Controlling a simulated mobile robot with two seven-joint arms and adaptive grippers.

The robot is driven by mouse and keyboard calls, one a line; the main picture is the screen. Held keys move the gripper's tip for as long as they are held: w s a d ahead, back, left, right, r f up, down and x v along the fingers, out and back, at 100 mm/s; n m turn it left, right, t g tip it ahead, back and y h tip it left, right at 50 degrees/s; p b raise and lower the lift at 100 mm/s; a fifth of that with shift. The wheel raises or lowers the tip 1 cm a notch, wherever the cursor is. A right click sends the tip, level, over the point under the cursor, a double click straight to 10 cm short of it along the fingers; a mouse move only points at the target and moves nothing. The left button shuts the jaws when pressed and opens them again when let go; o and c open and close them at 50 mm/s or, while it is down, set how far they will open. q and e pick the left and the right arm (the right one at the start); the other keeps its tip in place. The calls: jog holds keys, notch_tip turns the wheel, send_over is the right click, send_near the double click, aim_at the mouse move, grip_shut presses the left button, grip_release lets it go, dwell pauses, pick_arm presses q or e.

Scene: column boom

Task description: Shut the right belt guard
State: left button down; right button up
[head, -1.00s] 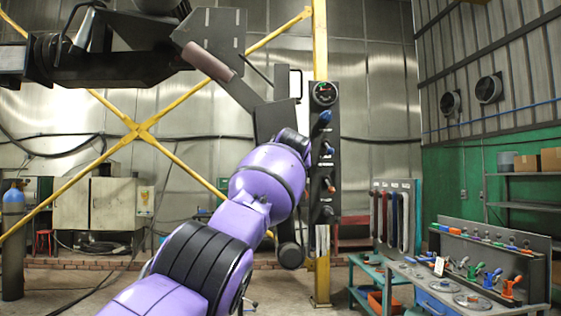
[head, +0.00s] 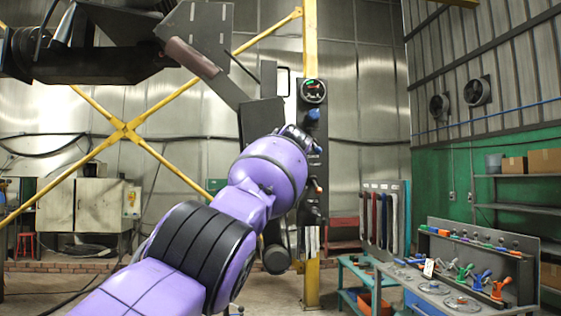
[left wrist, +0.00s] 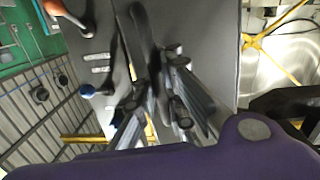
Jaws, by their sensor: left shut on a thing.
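A dark grey panel with a straight edge, which looks like the right belt guard, fills the upper middle of the left wrist view (left wrist: 205,40). A dark bar handle (left wrist: 141,45) runs along its left side. My left gripper (left wrist: 160,105) has its fingers at the lower end of this handle and is shut on it. In the head view, a dark plate (head: 262,118) stands beside the column behind my purple left arm. The arm's wrist hides the fingers and the grip there. My right gripper is in neither view.
A control panel (head: 313,150) with a gauge, knobs and levers stands close to the right of my left wrist, on a yellow column (head: 311,40). A dark boom (head: 110,65) hangs at the upper left. A bench (head: 420,285) with coloured tools is at the lower right.

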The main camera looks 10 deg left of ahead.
pick_arm(q)
jog(key=c, duration=2.5)
grip_release()
jog(key=shift+d, duration=0.2)
jog(key=o, duration=0.3)
jog(key=shift+d+r, duration=0.1)
jog(key=shift+o, duration=0.4)
jog(key=shift+d, duration=0.15)
jog(key=shift+s+a, duration=0.1)
jog(key=shift+a, duration=0.1)
jog(key=v, duration=1.2)
